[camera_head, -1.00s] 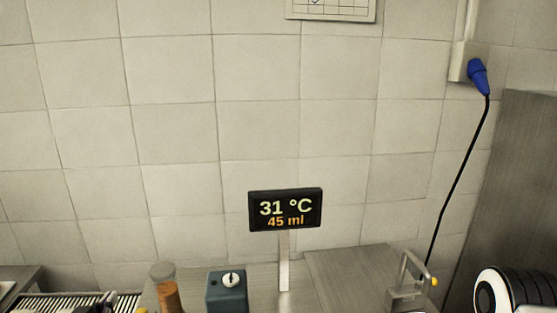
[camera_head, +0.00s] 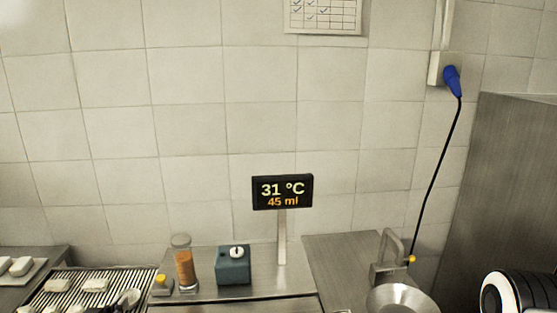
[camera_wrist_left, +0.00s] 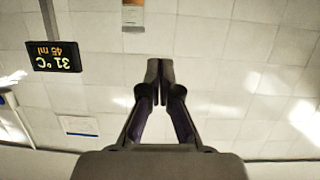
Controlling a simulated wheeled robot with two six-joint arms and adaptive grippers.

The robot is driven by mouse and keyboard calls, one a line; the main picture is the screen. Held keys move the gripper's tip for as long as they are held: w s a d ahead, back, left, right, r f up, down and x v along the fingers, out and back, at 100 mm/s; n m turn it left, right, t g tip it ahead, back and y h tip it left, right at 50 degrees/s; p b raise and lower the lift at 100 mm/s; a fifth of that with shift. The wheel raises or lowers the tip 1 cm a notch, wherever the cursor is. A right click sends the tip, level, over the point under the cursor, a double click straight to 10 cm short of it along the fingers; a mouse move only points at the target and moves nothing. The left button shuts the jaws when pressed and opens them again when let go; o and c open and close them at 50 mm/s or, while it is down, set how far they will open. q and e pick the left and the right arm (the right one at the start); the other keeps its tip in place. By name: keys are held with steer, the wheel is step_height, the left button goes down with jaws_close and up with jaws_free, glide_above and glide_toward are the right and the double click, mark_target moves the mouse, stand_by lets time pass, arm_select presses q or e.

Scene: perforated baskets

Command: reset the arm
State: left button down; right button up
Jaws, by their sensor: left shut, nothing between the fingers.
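My left gripper (camera_wrist_left: 158,72) shows in the left wrist view, with its dark fingers together and nothing between them. Tiled wall fills the view behind it. The display (camera_wrist_left: 54,56) reads upside down there, to the left of the fingers, and the gripper is apart from it. No gripper shows in the head view, and my right gripper is in neither view.
In the head view, the display (camera_head: 282,192) stands on a post above a steel counter. A blue-grey box (camera_head: 233,265), a jar with orange contents (camera_head: 184,264) and a slatted rack (camera_head: 120,276) stand left. A metal bowl (camera_head: 400,299) and a blue plug (camera_head: 452,80) are right.

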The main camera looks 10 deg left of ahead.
arm_select(q)
steer(key=s+d+f+m+g+h, duration=0.1)
steer(key=s+d+f+g, duration=0.2)
steer(key=d+f, duration=0.3)
steer(key=s+d+f+m+g+h, duration=0.1)
steer(key=s+d+f+g+h, duration=0.2)
steer(key=f, duration=0.5)
steer(key=s+d+f+m+g, duration=0.1)
steer(key=s+d+f+g, duration=0.3)
steer(key=f, duration=0.3)
steer(key=s+d+f+g+b, duration=0.1)
steer(key=s+d+f+g, duration=0.1)
steer(key=s+d+f, duration=0.3)
steer(key=s+d+f+g+b, duration=0.1)
steer(key=s+f+g, duration=0.15)
steer(key=s, duration=0.45)
step_height(320, 180, down, 9)
steer(key=b, duration=0.8)
steer(key=shift+w+a+f, duration=0.2)
steer(key=shift+w+a, duration=0.05)
steer(key=shift+a, duration=0.1)
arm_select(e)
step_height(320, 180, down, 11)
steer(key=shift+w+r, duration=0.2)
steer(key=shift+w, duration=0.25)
arm_select(q)
steer(key=shift+w, duration=0.1)
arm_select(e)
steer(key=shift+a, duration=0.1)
